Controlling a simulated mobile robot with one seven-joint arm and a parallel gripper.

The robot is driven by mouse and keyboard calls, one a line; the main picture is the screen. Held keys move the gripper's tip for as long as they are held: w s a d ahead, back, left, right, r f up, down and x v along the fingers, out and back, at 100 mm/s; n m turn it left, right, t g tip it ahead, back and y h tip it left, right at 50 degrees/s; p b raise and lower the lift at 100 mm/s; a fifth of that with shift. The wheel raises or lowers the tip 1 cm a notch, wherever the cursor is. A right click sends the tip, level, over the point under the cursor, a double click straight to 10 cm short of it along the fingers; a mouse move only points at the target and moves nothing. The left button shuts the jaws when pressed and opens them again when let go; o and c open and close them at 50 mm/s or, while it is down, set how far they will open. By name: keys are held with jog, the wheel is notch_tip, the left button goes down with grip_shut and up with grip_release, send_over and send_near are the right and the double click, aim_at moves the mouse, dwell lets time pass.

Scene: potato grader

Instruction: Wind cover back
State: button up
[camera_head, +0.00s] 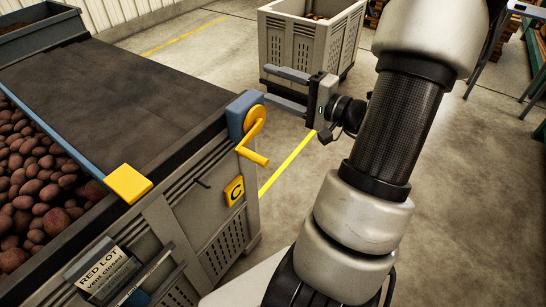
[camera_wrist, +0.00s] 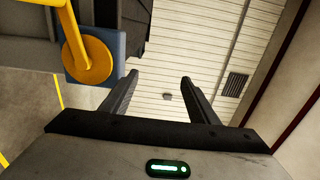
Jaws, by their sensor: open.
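The dark cover (camera_head: 130,85) lies over the right and far part of a large grey crate of potatoes. Its blue leading edge bar (camera_head: 55,135) ends in a yellow block (camera_head: 128,183) at the near side. A yellow crank (camera_head: 252,138) sits on a blue housing (camera_head: 240,112) at the crate's near right corner, its handle pointing down to the right. The crank also shows at the upper left of the wrist view (camera_wrist: 85,55). My gripper (camera_head: 287,88) is open and empty, beyond and to the right of the crank, apart from it. Its fingers (camera_wrist: 158,92) show nothing between them.
Potatoes (camera_head: 30,180) lie uncovered at the left. Another crate (camera_head: 310,45) stands behind my gripper. Open floor with yellow lines lies right of the covered crate.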

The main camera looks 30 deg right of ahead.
jog(key=b+v, duration=0.5)
jog(key=v, duration=1.8)
